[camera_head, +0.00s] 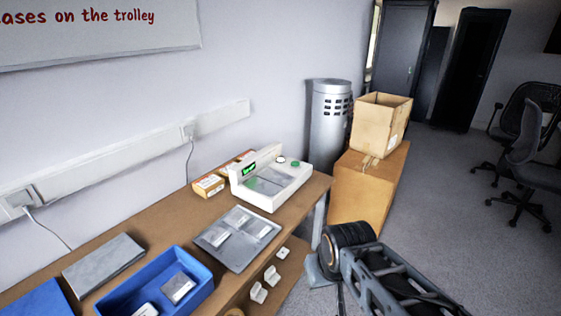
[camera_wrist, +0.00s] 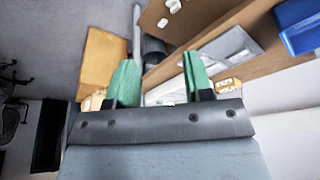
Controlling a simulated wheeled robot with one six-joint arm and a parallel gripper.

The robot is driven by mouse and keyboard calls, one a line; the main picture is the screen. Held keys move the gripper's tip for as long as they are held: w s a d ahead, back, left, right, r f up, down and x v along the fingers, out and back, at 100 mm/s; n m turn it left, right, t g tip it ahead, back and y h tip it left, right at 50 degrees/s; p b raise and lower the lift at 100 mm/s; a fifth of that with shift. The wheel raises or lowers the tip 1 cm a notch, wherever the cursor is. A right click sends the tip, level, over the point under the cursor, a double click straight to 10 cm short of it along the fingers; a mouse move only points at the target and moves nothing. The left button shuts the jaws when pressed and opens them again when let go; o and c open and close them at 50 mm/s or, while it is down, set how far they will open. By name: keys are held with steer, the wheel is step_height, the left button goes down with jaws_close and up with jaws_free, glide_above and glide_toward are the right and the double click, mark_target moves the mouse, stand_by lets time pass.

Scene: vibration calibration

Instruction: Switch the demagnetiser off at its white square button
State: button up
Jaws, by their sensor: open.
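The demagnetiser, a white boxy device (camera_head: 285,194) with a lit green display (camera_head: 249,169), stands on the bench at its far end in the head view. A small pale button (camera_head: 281,159) with a dark surround and a green button (camera_head: 295,163) show on its back right top. The pale button's exact shape is too small to tell. In the wrist view my gripper (camera_wrist: 160,75) is open and empty, its two green fingers apart. A pale surface (camera_wrist: 165,92) between the fingers looks like part of the demagnetiser, mostly hidden by my gripper; its buttons cannot be made out there.
A grey compartment tray (camera_head: 207,241), a blue bin (camera_head: 207,268) and a grey slab (camera_head: 104,264) lie on the bench (camera_head: 165,217). Small cartons (camera_head: 208,186) stand left of the device. A metal cylinder (camera_head: 330,115) and an open cardboard box (camera_head: 377,125) stand beyond.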

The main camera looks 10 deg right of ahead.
jaws_close()
stand_by(1.1)
